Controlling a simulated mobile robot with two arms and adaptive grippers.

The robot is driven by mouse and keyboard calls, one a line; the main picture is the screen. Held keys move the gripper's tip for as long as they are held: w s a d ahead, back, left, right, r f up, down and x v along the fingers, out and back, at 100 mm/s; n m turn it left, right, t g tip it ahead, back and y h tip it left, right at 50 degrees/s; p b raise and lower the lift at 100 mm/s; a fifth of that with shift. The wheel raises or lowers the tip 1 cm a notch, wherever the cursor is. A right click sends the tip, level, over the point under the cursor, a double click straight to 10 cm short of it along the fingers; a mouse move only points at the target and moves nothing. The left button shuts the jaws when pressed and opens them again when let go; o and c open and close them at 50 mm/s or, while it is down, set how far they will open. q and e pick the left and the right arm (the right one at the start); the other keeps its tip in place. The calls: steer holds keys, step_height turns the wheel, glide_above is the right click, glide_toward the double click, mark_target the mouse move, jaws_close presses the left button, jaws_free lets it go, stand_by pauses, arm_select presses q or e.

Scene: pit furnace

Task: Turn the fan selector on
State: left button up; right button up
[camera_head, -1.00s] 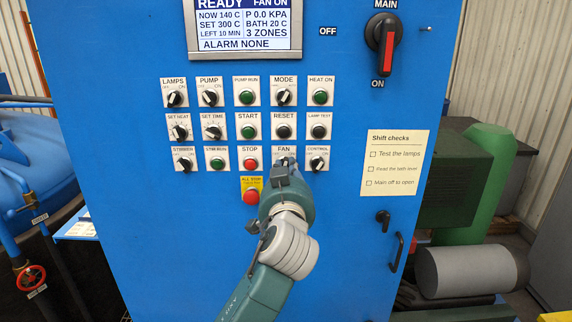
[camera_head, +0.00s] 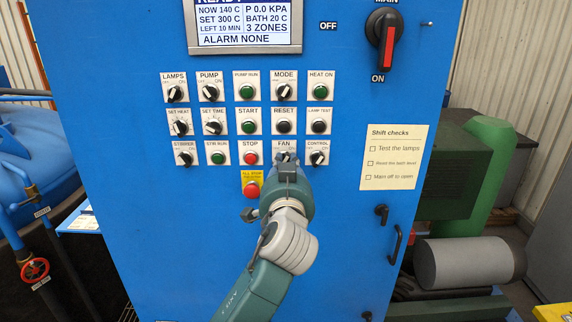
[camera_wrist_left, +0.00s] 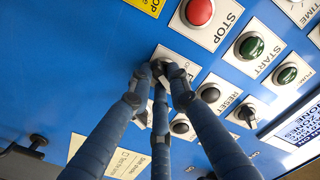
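The fan selector (camera_head: 284,157) is a dark knob on a white FAN plate in the bottom row of the blue panel. My left gripper (camera_head: 285,168) is at it from below, its dark fingertips overlapping the lower part of the plate. In the left wrist view, the fingers of my left gripper (camera_wrist_left: 165,72) converge close together over the white FAN plate (camera_wrist_left: 178,57). They hide the knob there, so I cannot tell whether they clasp it or are just clear of it. The knob's exact pointing is unclear. My right gripper is not in view.
The STOP button (camera_head: 250,158) is left of the fan selector, the CONTROL selector (camera_head: 317,158) right, and RESET (camera_head: 284,127) above. The red all-stop button (camera_head: 252,189) is close to my left wrist. The main switch (camera_head: 387,40) and display (camera_head: 245,25) are higher up.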

arm_select(q)
steer(key=shift+o, duration=1.4)
steer(key=s, duration=0.7)
steer(key=shift+s, duration=0.25)
